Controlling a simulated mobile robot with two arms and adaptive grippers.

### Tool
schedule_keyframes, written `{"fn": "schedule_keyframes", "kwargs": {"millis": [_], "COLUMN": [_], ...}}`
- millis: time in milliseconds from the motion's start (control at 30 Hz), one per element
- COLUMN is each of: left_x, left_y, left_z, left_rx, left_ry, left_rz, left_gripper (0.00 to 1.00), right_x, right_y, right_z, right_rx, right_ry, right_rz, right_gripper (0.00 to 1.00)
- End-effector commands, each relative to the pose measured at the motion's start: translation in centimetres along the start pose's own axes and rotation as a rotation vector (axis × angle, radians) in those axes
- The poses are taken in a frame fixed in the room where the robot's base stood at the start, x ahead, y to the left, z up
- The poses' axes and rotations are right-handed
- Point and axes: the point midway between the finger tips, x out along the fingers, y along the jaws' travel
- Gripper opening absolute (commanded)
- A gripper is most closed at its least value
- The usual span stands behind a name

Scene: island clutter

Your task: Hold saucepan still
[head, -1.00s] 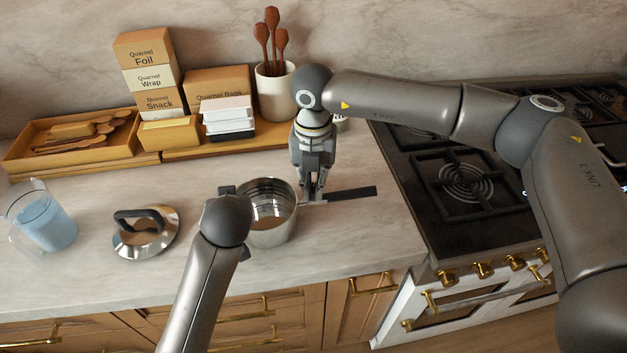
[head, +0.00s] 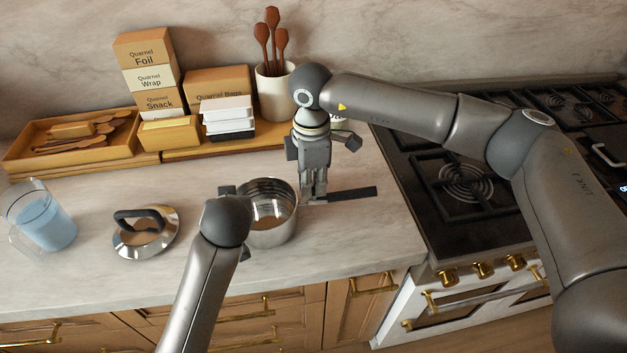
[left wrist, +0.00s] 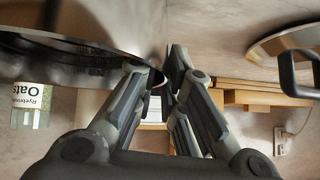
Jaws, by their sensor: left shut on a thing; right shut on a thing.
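A steel saucepan (head: 283,222) stands upright on the marble counter, its dark handle (head: 352,194) pointing right. My right gripper (head: 314,197) points down and is shut on the handle close to the pan. My left arm reaches the pan's left side in the head view, and its wrist hides most of the left gripper (head: 236,220). In the left wrist view the left gripper (left wrist: 160,75) is shut on the pan's rim, and the pan wall (left wrist: 75,57) fills the upper left. The round steel lid (head: 147,243) with a dark handle lies left of the pan.
A jug of blue liquid (head: 47,222) stands at the far left. A wooden tray (head: 20,161) with utensils, stacked boxes (head: 151,77) and a spoon crock (head: 275,98) line the back. The stove (head: 430,205) is at the right. Counter between lid and pan is clear.

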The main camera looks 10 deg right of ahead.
Motion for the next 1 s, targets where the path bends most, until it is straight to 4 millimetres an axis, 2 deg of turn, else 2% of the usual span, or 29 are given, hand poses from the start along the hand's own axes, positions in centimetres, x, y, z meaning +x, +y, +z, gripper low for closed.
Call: {"fn": "schedule_keyframes", "kwargs": {"millis": [33,67,233,500,633,767,1000], "left_x": [0.3,0.3,0.3,0.3,0.3,0.3,0.3], "left_y": [-0.1,-0.1,-0.1,-0.1,-0.1,-0.1,-0.1], "left_z": [0.5,0.5,0.5,0.5,0.5,0.5,0.5], "left_rx": [-0.004,-0.004,-0.003,0.0,0.001,0.002,0.003], "left_ry": [-0.012,-0.012,-0.012,-0.012,-0.012,-0.012,-0.013], "left_rz": [-0.005,-0.005,-0.004,-0.004,-0.004,-0.004,-0.004], "left_gripper": [0.0,0.0,0.0,0.0,0.0,0.0,0.0], "right_x": [0.0,0.0,0.0,0.0,-0.7,-2.7,-8.0], "right_y": [-0.2,-0.2,-0.1,0.0,0.0,0.0,-0.1], "right_z": [-0.2,-0.2,-0.1,-0.1,-0.1,-0.1,-0.1], "right_rx": [0.041,0.034,0.03,0.031,0.03,0.03,0.031], "right_ry": [0.004,0.004,0.003,0.002,0.002,0.003,0.002], "right_rz": [-0.006,-0.005,-0.003,-0.001,0.001,0.004,0.005], "right_gripper": [0.0,0.14,0.36,0.36,0.36,0.36,0.36]}}
